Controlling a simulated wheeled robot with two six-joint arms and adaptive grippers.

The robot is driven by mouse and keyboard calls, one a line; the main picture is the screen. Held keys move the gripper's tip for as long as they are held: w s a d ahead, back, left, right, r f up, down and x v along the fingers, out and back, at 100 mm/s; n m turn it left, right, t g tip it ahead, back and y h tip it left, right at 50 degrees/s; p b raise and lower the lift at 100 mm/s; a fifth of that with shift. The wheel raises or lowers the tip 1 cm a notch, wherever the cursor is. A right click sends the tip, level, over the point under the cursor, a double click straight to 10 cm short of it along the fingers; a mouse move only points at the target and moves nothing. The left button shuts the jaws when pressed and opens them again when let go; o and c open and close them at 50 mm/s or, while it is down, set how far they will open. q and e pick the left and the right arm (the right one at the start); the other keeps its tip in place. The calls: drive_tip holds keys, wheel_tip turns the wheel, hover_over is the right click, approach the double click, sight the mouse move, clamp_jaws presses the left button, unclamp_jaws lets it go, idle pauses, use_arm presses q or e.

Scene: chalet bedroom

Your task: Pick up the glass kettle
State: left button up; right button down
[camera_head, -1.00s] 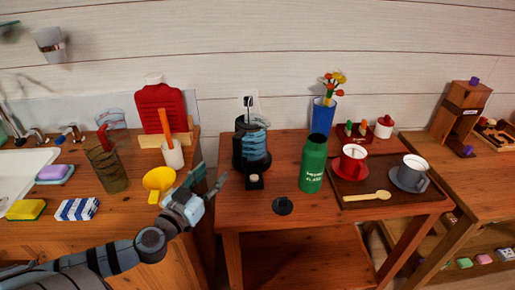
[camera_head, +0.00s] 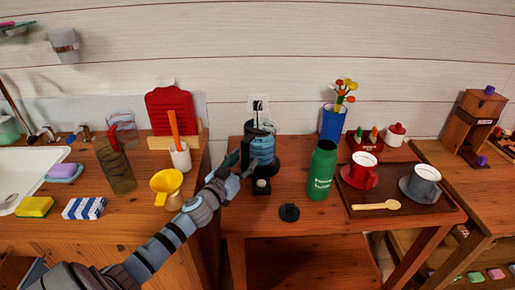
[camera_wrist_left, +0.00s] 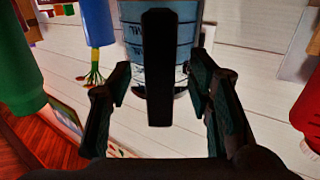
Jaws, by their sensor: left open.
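The glass kettle (camera_head: 263,148), blue-tinted with black parts, stands upright on the wooden table near the wall. My left gripper (camera_head: 236,165) is at its left side, with the arm reaching in from the lower left. In the left wrist view the kettle's glass body (camera_wrist_left: 185,30) is straight ahead, and its black handle (camera_wrist_left: 158,70) stands between the two fingers of my left gripper (camera_wrist_left: 159,85). The fingers are open, with gaps on both sides of the handle. My right gripper is not in view.
A green bottle (camera_head: 321,170) stands right of the kettle. A dark round disc (camera_head: 289,212) lies in front. A tray (camera_head: 416,209) with a red cup (camera_head: 361,172) and grey cup is further right. A yellow funnel (camera_head: 166,186) stands on the left counter.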

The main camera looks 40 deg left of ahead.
sight(258, 147)
use_arm(q)
drive_tip(key=shift+w+a+r+p, duration=0.1)
drive_tip(key=shift+w+p, duration=0.05)
drive_tip(key=shift+w, duration=0.25)
drive_tip(key=shift+w+a+r+p, duration=0.1)
drive_tip(key=shift+w+p, duration=0.05)
drive_tip(key=shift+w, duration=0.25)
drive_tip(key=shift+w+f, duration=0.25)
drive_tip(key=shift+w, duration=0.2)
drive_tip(key=shift+s, duration=0.1)
clamp_jaws()
drive_tip(key=shift+r, duration=0.1)
